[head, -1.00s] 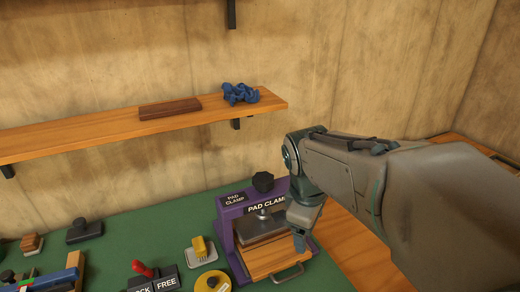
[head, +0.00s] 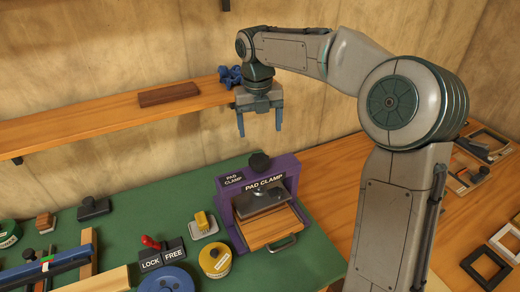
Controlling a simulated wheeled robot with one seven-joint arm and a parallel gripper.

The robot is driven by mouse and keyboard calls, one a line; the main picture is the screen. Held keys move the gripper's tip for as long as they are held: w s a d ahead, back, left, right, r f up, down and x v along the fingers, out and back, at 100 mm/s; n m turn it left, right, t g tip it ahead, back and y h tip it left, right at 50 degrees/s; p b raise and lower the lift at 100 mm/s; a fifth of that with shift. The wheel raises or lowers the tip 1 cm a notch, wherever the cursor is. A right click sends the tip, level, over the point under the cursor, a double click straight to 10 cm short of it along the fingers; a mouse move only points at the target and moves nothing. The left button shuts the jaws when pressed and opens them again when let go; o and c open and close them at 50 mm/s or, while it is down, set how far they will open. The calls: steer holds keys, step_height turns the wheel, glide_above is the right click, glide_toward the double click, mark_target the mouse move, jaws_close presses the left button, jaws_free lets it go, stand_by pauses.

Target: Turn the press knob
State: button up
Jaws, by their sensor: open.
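The press is a purple frame labelled PAD CLAMP (head: 228,205), standing on the green mat in the head view. Its black knob (head: 259,162) sits on top of the frame. A dark metal plate (head: 262,202) hangs inside, above a wooden drawer or board (head: 268,228) with a metal handle at the front. My gripper (head: 260,132) points down with its two blue-grey fingers spread apart and nothing between them. It is above the press and close over the knob in the picture; the exact height gap is hard to tell.
A shelf (head: 100,116) on the wall holds a brown block (head: 168,94) and a blue knotted object (head: 230,76), close behind my gripper. Left of the press are a yellow tape roll (head: 215,260), a yellow brush (head: 203,222) and a red lever with LOCK and FREE labels (head: 162,255). Frames (head: 486,263) lie at right.

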mark_target(260, 159)
steer(key=f+n, duration=0.1)
steer(key=f, duration=0.3)
steer(key=w+f+n+p, duration=0.1)
steer(key=f, duration=0.3)
steer(key=f+p, duration=0.1)
steer(key=f, duration=0.3)
steer(key=shift+w+f+n+y, duration=0.25)
steer(key=shift+w+n+y, duration=0.05)
steer(key=shift+n, duration=0.1)
steer(key=c, duration=1)
